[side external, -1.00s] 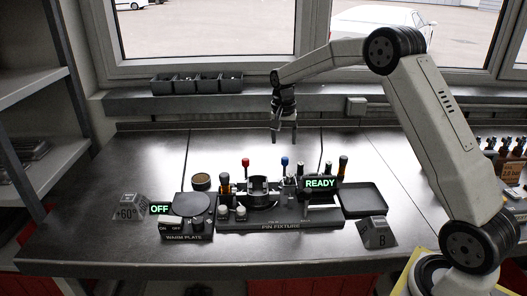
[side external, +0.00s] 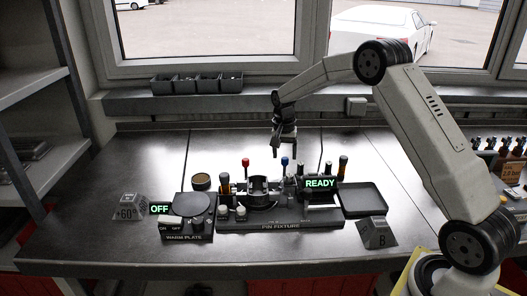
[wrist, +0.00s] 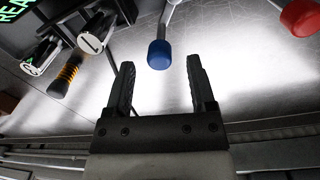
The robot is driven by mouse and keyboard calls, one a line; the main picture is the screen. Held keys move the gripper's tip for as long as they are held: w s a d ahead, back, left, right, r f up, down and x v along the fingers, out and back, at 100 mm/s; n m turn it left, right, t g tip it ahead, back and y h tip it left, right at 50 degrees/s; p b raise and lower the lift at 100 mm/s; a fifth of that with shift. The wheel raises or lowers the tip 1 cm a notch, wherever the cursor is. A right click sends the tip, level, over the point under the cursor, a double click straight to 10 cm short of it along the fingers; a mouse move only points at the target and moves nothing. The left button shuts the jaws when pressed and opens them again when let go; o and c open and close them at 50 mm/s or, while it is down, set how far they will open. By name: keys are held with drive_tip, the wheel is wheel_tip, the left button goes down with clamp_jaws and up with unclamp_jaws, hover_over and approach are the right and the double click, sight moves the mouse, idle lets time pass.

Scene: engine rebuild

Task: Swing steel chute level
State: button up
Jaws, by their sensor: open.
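The pin fixture (side external: 280,224) stands on the bench, with a blue-knobbed lever (side external: 285,161) and a red-knobbed lever (side external: 245,162) rising at its back. I cannot clearly make out the steel chute; a pale metal piece (side external: 321,197) lies below the READY sign. My gripper (side external: 285,151) is open and empty, pointing down above the back of the fixture, near the blue knob. In the wrist view, the blue knob (wrist: 159,55) appears between the open fingertips (wrist: 160,72), apart from them. The red knob (wrist: 301,17) is at the upper right there.
The READY display (side external: 320,184) and dark upright handles stand at the fixture's right. An empty tray (side external: 364,198) is at right. The bench behind the fixture is clear.

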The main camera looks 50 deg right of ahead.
drive_tip(key=shift+f, duration=1)
clamp_jaws()
drive_tip(key=shift+w+n, duration=0.1)
drive_tip(key=shift+n, duration=0.2)
drive_tip(key=shift+w+a+n+t, duration=0.15)
drive_tip(key=shift+w+a+n, duration=0.45)
drive_tip(key=shift+n, duration=1.95)
drive_tip(key=shift+w+a+n+t, duration=0.1)
drive_tip(key=shift+w+a+n, duration=0.5)
drive_tip(key=shift+n, duration=2)
drive_tip(key=shift+w+a+n+t, duration=0.15)
drive_tip(key=shift+w+a+n, duration=0.4)
drive_tip(key=shift+n, duration=2)
drive_tip(key=shift+s+a, duration=0.1)
